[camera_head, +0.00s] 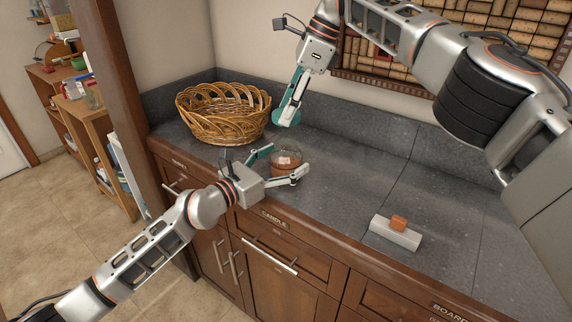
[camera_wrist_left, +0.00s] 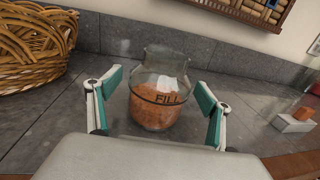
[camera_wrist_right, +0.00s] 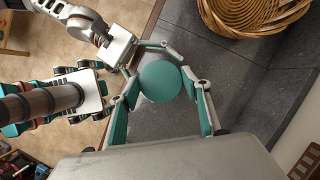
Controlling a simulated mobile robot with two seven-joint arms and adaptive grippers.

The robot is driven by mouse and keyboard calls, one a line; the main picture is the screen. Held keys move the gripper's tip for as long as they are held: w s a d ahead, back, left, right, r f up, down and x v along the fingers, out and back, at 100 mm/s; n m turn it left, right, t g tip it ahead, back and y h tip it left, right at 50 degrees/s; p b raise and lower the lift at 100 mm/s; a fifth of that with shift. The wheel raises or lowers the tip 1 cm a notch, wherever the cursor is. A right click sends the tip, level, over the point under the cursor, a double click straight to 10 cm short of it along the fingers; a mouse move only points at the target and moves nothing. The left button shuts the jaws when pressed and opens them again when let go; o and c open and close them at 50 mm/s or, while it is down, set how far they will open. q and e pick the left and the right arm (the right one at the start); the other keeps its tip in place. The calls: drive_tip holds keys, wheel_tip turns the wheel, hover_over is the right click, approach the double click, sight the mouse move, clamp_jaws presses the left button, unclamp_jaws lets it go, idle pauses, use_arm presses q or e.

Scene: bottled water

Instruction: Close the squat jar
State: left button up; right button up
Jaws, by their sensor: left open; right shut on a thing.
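The squat jar (camera_head: 286,167) is clear glass with an orange-brown filling and stands upright on the counter. The left wrist view shows it (camera_wrist_left: 158,106) open at the top, with a FILL mark and something white inside. My left gripper (camera_head: 284,161) is open, with one finger on each side of the jar; I cannot tell whether they touch it. My right gripper (camera_head: 289,112) is shut on a round teal lid (camera_wrist_right: 160,82), held behind and above the jar, apart from it. The lid also shows edge-on in the head view (camera_head: 286,118).
A wicker basket (camera_head: 222,116) stands at the back left of the counter (camera_head: 345,190). A white block with an orange piece (camera_head: 396,231) lies to the right near the front edge. The counter between jar and block is clear. A framed cork board (camera_head: 520,45) hangs behind.

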use_arm(q)
drive_tip(key=shift+w+d, duration=0.5)
drive_tip(key=c, duration=1.7)
use_arm(e)
drive_tip(key=shift+f, duration=2.5)
drive_tip(key=shift+f, duration=0.9)
drive_tip(key=shift+f, duration=0.55)
